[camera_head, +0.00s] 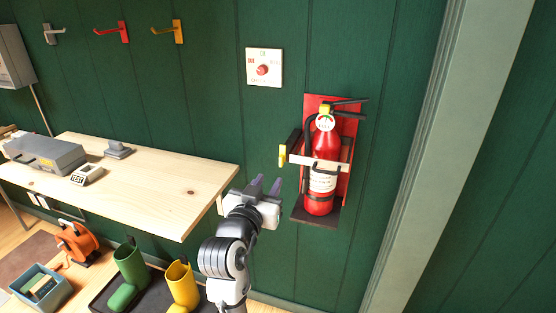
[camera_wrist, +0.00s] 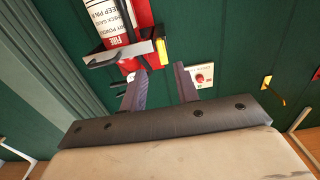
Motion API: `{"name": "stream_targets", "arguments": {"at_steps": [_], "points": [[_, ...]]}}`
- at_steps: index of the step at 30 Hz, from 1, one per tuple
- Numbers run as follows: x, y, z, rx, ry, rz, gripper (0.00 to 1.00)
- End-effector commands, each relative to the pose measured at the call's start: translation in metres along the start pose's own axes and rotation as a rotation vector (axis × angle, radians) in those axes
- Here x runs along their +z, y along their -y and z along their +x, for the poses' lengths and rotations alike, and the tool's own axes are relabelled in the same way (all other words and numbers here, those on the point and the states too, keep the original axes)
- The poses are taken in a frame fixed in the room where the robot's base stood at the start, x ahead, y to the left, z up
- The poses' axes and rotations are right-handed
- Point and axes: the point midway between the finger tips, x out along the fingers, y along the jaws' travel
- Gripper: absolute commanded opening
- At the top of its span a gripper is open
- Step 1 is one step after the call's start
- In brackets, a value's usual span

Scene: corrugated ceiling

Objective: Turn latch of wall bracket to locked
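The wall bracket has a red backplate (camera_head: 345,128) and holds a red fire extinguisher (camera_head: 323,180) upright on the green wall. A pale band crosses the extinguisher, with a dark handle on it. The latch, with a yellow end (camera_head: 282,156), sticks out at the band's left side beside a black part. In the wrist view the yellow latch piece (camera_wrist: 161,50) is just beyond my fingertips, nearer the left one. My gripper (camera_head: 267,186) is open and empty, below and left of the latch, apart from it. Both fingers show in the wrist view (camera_wrist: 160,74).
A white panel with a red knob (camera_head: 263,70) is on the wall above left. A wooden workbench (camera_head: 200,180) stands left of my arm, its corner close by. Boots (camera_head: 181,285) stand below it. A pale door frame (camera_head: 415,160) is at the right.

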Motion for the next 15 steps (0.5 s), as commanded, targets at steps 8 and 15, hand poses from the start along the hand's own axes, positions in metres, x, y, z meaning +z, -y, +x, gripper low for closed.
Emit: {"name": "stream_targets", "arguments": {"at_steps": [8, 15], "points": [[-0.004, 0.000, 0.059, 0.000, 0.000, 0.001, 0.31], [-0.002, 0.000, 0.087, -0.002, -0.001, 0.001, 0.31]]}}
